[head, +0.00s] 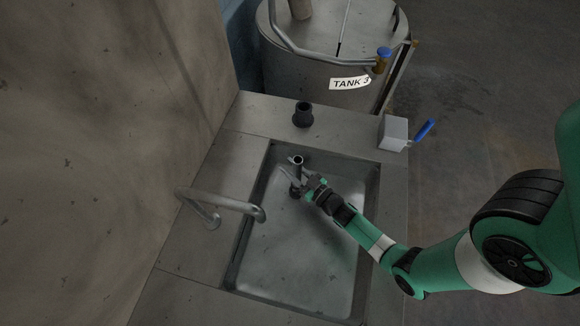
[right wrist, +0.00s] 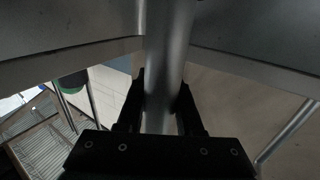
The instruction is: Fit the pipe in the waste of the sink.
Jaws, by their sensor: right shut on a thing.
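The sink (head: 310,262) is a steel basin set in a grey counter. My right gripper (head: 298,184) is inside it, near its far left corner, shut on a short grey metal pipe (head: 296,161). The pipe stands roughly upright with its open top showing. In the right wrist view the pipe (right wrist: 166,60) runs between the two black fingers (right wrist: 160,108). A dark round part shows around the pipe's foot, below the fingers; I cannot tell whether the pipe sits in the waste there. My left gripper is not in view.
A curved tap (head: 225,205) reaches over the basin's left side. A dark cup-like piece (head: 303,115) stands on the counter behind the sink. A grey box with a blue lever (head: 395,132) is at the back right. Tank 3 (head: 315,70) stands behind.

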